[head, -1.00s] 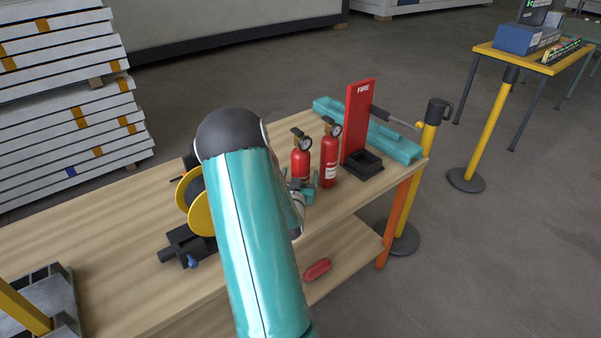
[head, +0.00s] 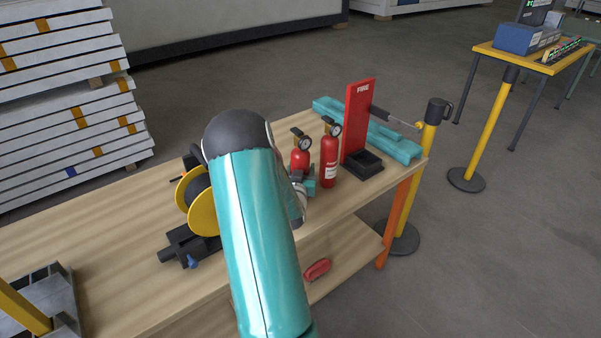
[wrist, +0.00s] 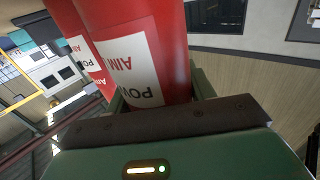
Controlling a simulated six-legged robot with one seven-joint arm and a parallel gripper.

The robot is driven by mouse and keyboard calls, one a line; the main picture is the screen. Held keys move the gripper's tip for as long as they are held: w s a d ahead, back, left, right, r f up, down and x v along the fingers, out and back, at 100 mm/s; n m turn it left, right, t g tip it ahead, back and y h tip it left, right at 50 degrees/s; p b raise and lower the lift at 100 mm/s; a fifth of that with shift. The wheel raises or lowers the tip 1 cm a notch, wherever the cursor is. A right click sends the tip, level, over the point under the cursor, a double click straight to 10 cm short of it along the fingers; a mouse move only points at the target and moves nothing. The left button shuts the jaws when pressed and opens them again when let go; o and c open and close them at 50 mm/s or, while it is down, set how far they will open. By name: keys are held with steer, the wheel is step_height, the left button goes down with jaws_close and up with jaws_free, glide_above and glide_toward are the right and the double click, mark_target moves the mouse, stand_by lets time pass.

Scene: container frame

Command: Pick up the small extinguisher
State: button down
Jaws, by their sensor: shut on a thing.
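The small extinguisher (head: 300,158) is red with a black top and a round gauge. It stands upright on the wooden table, just left of a taller red extinguisher (head: 329,160). My gripper (head: 306,184) is at the small extinguisher's lower body in the head view, partly hidden by my arm. In the wrist view, a red cylinder (wrist: 178,45) with a white label fills the space at my gripper, and the jaws are shut on it. A second red body with a similar label shows just left of it. The small extinguisher's base is hidden in the head view.
A red FIRE stand (head: 357,120) with a black tray (head: 363,165) is right of the extinguishers. A teal beam (head: 385,138) lies behind it. A yellow reel (head: 203,210) and a black vise-like tool (head: 185,245) are to the left. A red object (head: 317,269) lies on the lower shelf.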

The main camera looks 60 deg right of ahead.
mark_target(293, 153)
steer(key=a+r, duration=0.1)
steer(key=r, duration=0.2)
steer(key=a+r, duration=0.2)
steer(key=r, duration=0.1)
steer(key=a+r, duration=0.1)
steer(key=r, duration=0.2)
steer(key=shift+w+a, duration=0.2)
steer(key=shift+a, duration=0.05)
steer(key=a+r, duration=0.4)
steer(key=a, duration=0.5)
steer(key=shift+w+a, duration=0.2)
steer(key=shift+w, duration=0.2)
steer(key=shift+s+r, duration=0.1)
steer(key=shift+s, duration=0.05)
